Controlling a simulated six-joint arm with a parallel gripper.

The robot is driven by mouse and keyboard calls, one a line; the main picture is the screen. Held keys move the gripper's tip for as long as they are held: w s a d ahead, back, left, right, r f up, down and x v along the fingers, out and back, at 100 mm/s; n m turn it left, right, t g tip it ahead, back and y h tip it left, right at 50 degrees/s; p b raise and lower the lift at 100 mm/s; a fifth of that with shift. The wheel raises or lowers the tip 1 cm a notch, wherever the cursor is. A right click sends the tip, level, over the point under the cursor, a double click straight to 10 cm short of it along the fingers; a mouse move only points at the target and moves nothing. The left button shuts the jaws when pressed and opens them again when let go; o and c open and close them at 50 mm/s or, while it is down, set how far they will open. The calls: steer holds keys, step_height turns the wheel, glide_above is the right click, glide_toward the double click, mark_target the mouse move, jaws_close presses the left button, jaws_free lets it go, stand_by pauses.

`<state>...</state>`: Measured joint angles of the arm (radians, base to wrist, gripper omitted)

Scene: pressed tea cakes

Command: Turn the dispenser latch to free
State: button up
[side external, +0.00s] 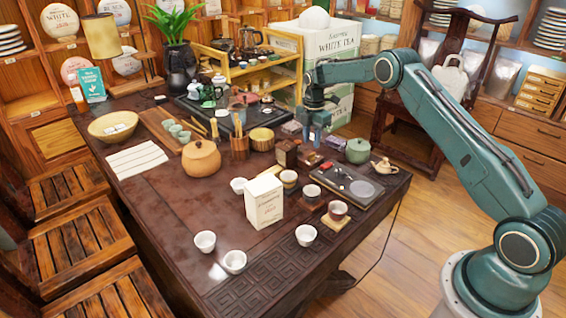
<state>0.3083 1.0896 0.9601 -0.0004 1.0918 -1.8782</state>
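My gripper (314,122) points down over the back right part of the dark wooden table (185,230). It is small in this view, and I cannot tell whether its fingers are open or shut. Below it stand a small brown wooden box (286,153) and a flat dark box with a reddish edge (309,160). I cannot make out a dispenser or its latch for certain. I cannot tell whether my gripper touches anything.
A green lidded jar (358,151) stands right of my gripper. A slate tray (350,185), a white carton (264,201) and several cups stand nearer the front. A wooden rack (262,62) and white tea boxes (330,50) stand behind. The table's front left is mostly clear.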

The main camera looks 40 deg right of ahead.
mark_target(312, 156)
steer(key=shift+f, duration=2.7)
steer(key=shift+c, duration=0.4)
jaws_close()
